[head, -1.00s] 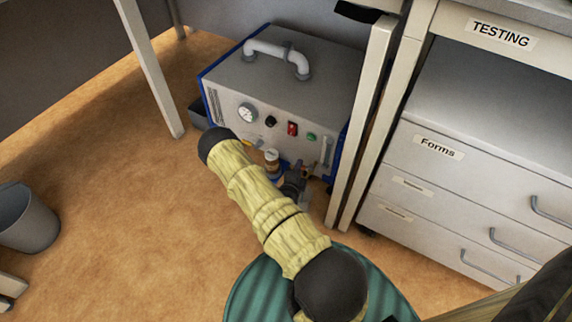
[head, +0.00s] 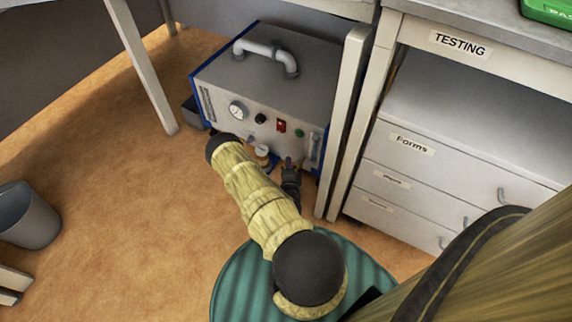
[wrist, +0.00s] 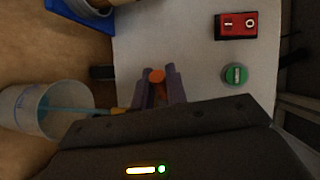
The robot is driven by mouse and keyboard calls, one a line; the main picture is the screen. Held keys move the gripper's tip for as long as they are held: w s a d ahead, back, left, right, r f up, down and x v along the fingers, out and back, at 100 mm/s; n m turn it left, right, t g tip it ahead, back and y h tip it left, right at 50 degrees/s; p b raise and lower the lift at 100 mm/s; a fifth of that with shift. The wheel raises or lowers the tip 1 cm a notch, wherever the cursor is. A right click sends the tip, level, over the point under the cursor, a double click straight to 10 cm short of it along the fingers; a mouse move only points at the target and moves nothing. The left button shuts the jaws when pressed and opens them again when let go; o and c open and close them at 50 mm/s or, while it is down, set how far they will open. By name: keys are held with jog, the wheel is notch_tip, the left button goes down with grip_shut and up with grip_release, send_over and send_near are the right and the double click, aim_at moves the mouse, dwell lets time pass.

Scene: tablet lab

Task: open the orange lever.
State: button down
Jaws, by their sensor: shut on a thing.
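The orange lever (wrist: 155,76) shows as a small round orange end between the purple fingers of my gripper (wrist: 159,88) in the wrist view. The fingers are shut on it, against the grey front panel (wrist: 190,65) of the machine. In the head view my gripper (head: 289,165) is at the lower right of the machine's front (head: 262,115). The lever cannot be made out there, and my arm crosses in front of the panel's lower left. How far the lever is turned cannot be told.
A red switch (wrist: 236,24) and a green button (wrist: 235,75) sit right of my fingers. A small jar (head: 262,152) stands left of my gripper. A table leg (head: 343,120) and drawers (head: 430,190) stand close right. A grey bin (head: 28,215) is at far left, with open floor between.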

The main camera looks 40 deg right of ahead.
jog(key=c, duration=1.4)
grip_release()
jog(key=shift+s+f, duration=0.1)
